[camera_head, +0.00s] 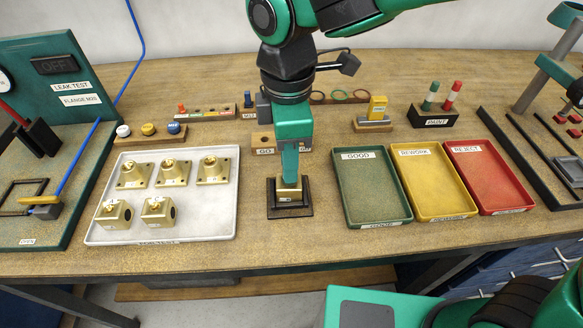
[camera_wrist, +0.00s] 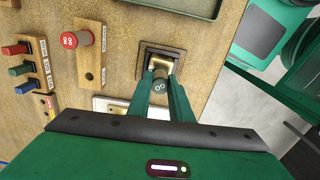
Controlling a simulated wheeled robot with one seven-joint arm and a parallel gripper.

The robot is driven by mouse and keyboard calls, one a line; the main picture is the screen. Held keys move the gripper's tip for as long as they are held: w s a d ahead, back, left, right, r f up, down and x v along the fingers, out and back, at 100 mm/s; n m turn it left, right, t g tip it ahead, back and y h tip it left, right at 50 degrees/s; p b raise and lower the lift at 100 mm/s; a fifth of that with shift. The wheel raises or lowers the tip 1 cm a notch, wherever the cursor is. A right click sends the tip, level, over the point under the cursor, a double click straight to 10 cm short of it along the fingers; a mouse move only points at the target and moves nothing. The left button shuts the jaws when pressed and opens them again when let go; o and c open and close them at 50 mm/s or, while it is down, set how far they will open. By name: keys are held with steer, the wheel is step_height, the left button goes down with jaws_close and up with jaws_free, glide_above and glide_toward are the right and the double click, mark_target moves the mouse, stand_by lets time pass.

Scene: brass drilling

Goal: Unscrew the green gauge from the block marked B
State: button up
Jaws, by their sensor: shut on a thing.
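My gripper (camera_head: 291,178) points straight down over the black square fixture (camera_head: 272,211) at the middle of the table. A brass block (camera_head: 291,196) sits in that fixture, under my fingertips. In the wrist view my gripper (camera_wrist: 160,92) has its two green fingers shut on the gauge (camera_wrist: 159,86), whose dark round end carries the light word GO. The gauge stands over the block, in line with it. The gauge's thread is hidden, and its green colour is hard to tell. The letter on the block cannot be read.
A wooden gauge stand (camera_wrist: 91,66) holds a red NO GO gauge (camera_wrist: 76,39); its GO place looks empty. A white tray (camera_head: 202,226) with several brass parts lies left. GOOD (camera_head: 375,190), REWORK (camera_head: 432,185) and REJECT (camera_head: 490,180) trays lie right, empty.

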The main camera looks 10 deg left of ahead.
steer(key=o, duration=0.8)
steer(key=m, duration=0.6)
steer(key=shift+m, duration=0.4)
steer(key=m, duration=0.6)
